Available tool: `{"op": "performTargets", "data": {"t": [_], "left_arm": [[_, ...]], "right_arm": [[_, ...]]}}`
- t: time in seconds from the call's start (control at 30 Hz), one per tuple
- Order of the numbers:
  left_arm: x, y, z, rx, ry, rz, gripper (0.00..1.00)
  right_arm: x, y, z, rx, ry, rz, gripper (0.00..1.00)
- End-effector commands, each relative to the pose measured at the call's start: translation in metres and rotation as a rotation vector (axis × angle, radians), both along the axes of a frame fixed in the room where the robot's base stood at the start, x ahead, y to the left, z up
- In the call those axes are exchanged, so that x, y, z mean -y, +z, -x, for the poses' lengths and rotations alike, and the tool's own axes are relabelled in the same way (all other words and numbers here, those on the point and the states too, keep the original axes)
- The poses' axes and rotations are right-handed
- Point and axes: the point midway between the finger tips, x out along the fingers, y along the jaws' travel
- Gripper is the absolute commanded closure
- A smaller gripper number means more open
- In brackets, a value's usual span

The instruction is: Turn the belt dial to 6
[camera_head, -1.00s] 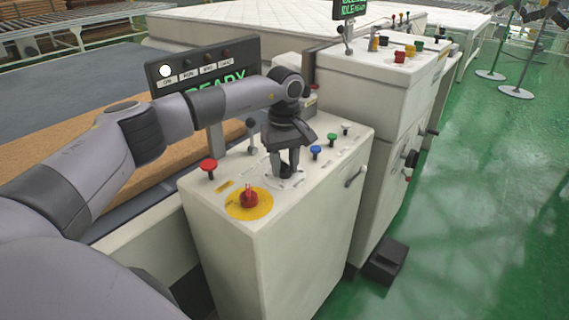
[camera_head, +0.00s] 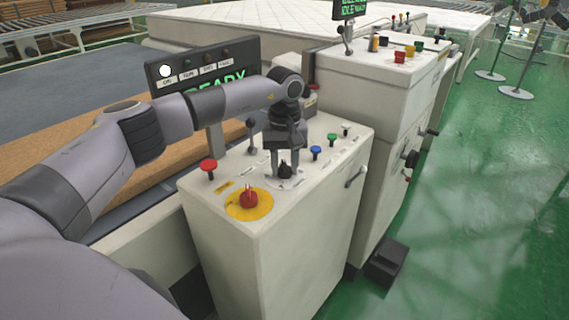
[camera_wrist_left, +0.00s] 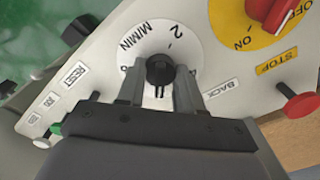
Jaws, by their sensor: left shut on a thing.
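The belt dial (camera_wrist_left: 160,68) is a small black knob on a white round scale (camera_wrist_left: 156,38) marked M/MIN, with a 2 readable and other figures covered by the fingers. In the head view the knob (camera_head: 285,171) sits on the top of the cream control box (camera_head: 270,255). My left gripper (camera_head: 285,166) comes down onto it from above, and in the left wrist view its two fingers (camera_wrist_left: 160,90) are shut on the knob's sides. I cannot tell which figure the dial points to. My right gripper is not in view.
A red rotary switch on a yellow disc (camera_head: 249,203), a red mushroom button (camera_head: 208,166), a blue button (camera_head: 316,152) and a green button (camera_head: 332,139) surround the dial. A display (camera_head: 205,72) behind reads READY. A second control box (camera_head: 372,80) stands beyond.

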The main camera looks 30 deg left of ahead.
Motion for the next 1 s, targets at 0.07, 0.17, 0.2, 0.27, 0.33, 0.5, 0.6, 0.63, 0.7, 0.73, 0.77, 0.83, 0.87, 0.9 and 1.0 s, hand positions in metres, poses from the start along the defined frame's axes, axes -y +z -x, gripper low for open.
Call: {"op": "performTargets", "data": {"t": [0.07,0.17,0.2,0.27,0.33,0.5,0.6,0.63,0.7,0.73,0.77,0.83,0.87,0.9,1.0], "left_arm": [[0.001,0.001,0.000,0.002,0.000,0.001,0.95],[0.001,0.001,0.000,0.002,0.000,0.001,0.42],[0.001,0.001,0.000,0.002,0.000,0.001,0.39],[0.000,0.001,0.000,0.001,0.000,0.000,0.39],[0.000,0.001,0.000,0.001,0.000,0.000,0.39],[0.000,0.003,0.000,0.001,0.001,0.000,0.39],[0.000,0.012,-0.001,0.003,0.001,0.000,0.39],[0.000,0.017,-0.001,0.005,0.001,0.000,0.39],[0.000,0.029,-0.001,0.005,0.000,0.000,0.39],[0.000,0.034,-0.001,0.006,0.000,0.000,0.39],[0.000,0.039,-0.001,0.005,0.001,0.000,0.39],[0.000,0.050,-0.001,0.005,0.000,0.001,0.39],[0.000,0.055,-0.001,0.003,0.000,0.001,0.39],[0.000,0.060,-0.001,0.003,0.001,0.001,0.39],[0.000,0.068,0.000,0.002,0.000,0.001,0.39]], "right_arm": [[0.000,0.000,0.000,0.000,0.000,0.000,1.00],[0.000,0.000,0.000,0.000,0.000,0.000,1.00],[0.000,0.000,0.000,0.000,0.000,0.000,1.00],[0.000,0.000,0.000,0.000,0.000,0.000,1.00],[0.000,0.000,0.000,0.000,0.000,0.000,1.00],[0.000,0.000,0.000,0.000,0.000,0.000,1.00],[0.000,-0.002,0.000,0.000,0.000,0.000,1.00],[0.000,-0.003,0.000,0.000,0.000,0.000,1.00],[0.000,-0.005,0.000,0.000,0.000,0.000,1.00],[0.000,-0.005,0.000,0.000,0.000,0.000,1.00],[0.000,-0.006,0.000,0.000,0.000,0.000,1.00],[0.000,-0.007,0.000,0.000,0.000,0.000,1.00],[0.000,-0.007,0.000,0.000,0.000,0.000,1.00],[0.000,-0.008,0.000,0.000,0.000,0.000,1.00],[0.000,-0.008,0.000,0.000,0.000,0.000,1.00]]}}
